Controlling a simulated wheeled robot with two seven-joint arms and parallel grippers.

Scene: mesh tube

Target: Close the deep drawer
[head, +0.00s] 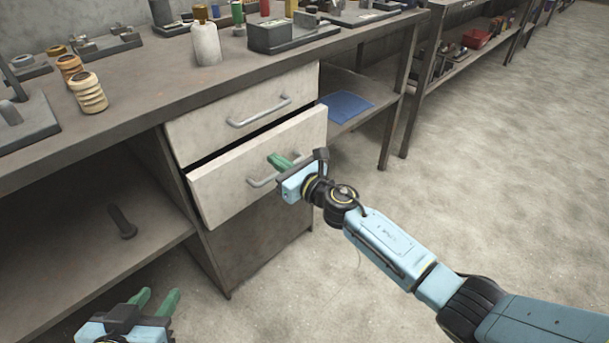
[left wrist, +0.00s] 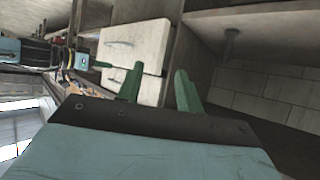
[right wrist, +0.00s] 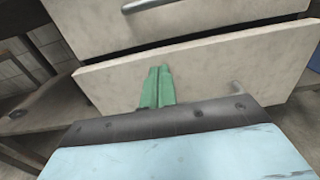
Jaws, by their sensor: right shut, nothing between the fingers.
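The deep drawer (head: 225,193) is the lower, pale drawer under the workbench, with a grey bar handle. It stands partly out, with a dark gap along its top edge; its front also fills the middle of the right wrist view (right wrist: 210,75). My right gripper (head: 274,161) is shut and empty in front of the drawer front, close to the handle (head: 262,182); whether it touches cannot be told. Its green fingers are together in the right wrist view (right wrist: 158,86). My left gripper (head: 158,301) is open and empty, low at the left, away from the drawer.
The upper drawer (head: 245,105) looks shut. The benchtop (head: 140,88) carries a white bottle (head: 206,44), ribbed spools (head: 89,92) and several tools. A dark bolt-like part (head: 121,222) lies on the lower shelf. A blue sheet (head: 346,106) lies on the right shelf. The floor (head: 480,170) at right is clear.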

